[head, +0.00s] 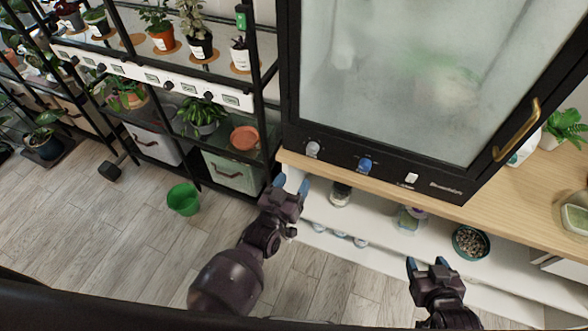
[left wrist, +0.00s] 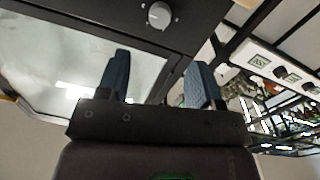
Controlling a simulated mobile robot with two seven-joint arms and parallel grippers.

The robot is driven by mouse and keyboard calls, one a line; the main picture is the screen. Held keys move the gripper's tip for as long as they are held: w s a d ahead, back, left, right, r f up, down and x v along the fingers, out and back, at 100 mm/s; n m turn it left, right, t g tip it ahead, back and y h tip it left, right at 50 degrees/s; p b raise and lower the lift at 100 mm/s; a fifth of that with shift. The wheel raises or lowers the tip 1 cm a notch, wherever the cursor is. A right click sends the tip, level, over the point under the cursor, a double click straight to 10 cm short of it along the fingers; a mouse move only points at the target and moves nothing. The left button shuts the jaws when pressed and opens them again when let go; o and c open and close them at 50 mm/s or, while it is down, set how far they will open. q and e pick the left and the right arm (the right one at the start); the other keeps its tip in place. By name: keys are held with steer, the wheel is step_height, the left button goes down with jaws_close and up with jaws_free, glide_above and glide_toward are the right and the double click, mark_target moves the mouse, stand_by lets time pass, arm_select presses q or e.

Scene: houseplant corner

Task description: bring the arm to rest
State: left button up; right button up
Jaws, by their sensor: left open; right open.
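My left gripper (head: 291,184) is open and empty in the head view, in front of the wooden top's left end. In the left wrist view its two blue-grey fingers (left wrist: 158,82) stand apart with nothing between them. Behind them are the cabinet's glass front and a grey knob (left wrist: 159,14). My right gripper (head: 428,265) is open and empty at the lower right, in front of the white shelves. Nothing is held by either gripper.
A black glass cabinet (head: 400,178) stands on a wooden top (head: 380,190) over white shelves holding jars and a teal bowl (head: 470,242). A black plant rack (head: 262,120) is at the left. A green bucket (head: 184,199) stands on the wood floor, which is otherwise mostly clear.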

steer(key=shift+s, duration=0.1)
arm_select(q)
steer(key=s+a+r+g+y, duration=0.2)
steer(key=s+a+g+y, duration=0.1)
steer(key=a, duration=0.8)
steer(key=s+a+f+g+y, duration=0.1)
steer(key=s+a+f, duration=0.1)
steer(key=s+a, duration=0.4)
steer(key=s+a+f+n+g+y, duration=0.1)
steer(key=s+a+f+y, duration=0.1)
steer(key=s+a, duration=0.4)
steer(key=shift+s+a+y, duration=0.3)
steer(key=shift+s+a, duration=0.05)
steer(key=shift+s, duration=1.6)
arm_select(e)
steer(key=shift+s+d+f, duration=0.1)
steer(key=shift+s+f, duration=0.2)
steer(key=shift+s, duration=0.15)
steer(key=shift+w+r, duration=0.25)
steer(key=shift+w, duration=0.25)
